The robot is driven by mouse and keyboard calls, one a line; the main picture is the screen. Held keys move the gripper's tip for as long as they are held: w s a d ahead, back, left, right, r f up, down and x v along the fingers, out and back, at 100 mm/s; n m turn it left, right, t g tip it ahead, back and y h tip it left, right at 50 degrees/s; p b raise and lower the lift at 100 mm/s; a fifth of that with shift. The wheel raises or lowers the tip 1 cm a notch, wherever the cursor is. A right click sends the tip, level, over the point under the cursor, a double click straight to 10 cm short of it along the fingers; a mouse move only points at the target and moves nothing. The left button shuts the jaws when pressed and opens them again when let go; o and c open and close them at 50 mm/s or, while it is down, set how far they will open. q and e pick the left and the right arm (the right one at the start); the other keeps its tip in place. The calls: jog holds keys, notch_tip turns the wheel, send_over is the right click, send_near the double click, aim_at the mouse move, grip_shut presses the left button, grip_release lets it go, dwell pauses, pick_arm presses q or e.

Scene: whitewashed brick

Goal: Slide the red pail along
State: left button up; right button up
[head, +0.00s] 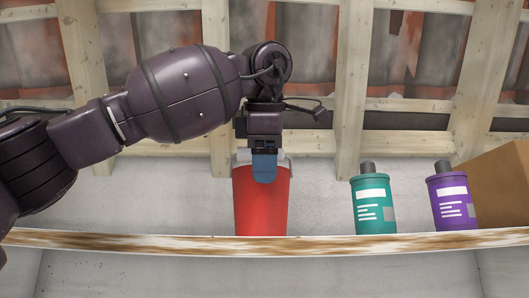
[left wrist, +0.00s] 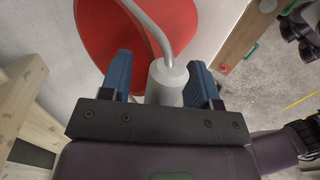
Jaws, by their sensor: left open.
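The red pail (head: 260,208) stands upright on a narrow shelf (head: 180,243) in the head view. In the left wrist view the pail (left wrist: 98,40) shows from above, with a grey bail handle and a thick grey cylindrical grip (left wrist: 167,84). My left gripper (head: 264,170) points down at the pail's top, its blue fingers overlapping the upper part of the pail in the head view. In the left wrist view its two blue fingers (left wrist: 160,72) are apart, with the grey grip between them. Whether either finger touches the grip I cannot tell. My right gripper does not show clearly.
To the right on the shelf stand a teal canister (head: 373,206) and a purple canister (head: 451,203), then a cardboard box (head: 503,185). Bare shelf lies between pail and teal canister, and left of the pail. Wooden rafters (head: 351,80) slope overhead.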

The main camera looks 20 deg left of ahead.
pick_arm(q)
grip_shut()
jog(key=s+a, duration=0.3)
jog(key=a, duration=1)
jog(key=s+a, duration=0.4)
jog(key=a, duration=0.9)
jog(key=shift+s, duration=0.3)
dwell(2.4)
grip_release()
jog(key=shift+d+r, duration=0.1)
jog(key=v, duration=1)
jog(key=shift+s+r, duration=0.2)
jog(key=shift+r, duration=0.1)
dwell(0.4)
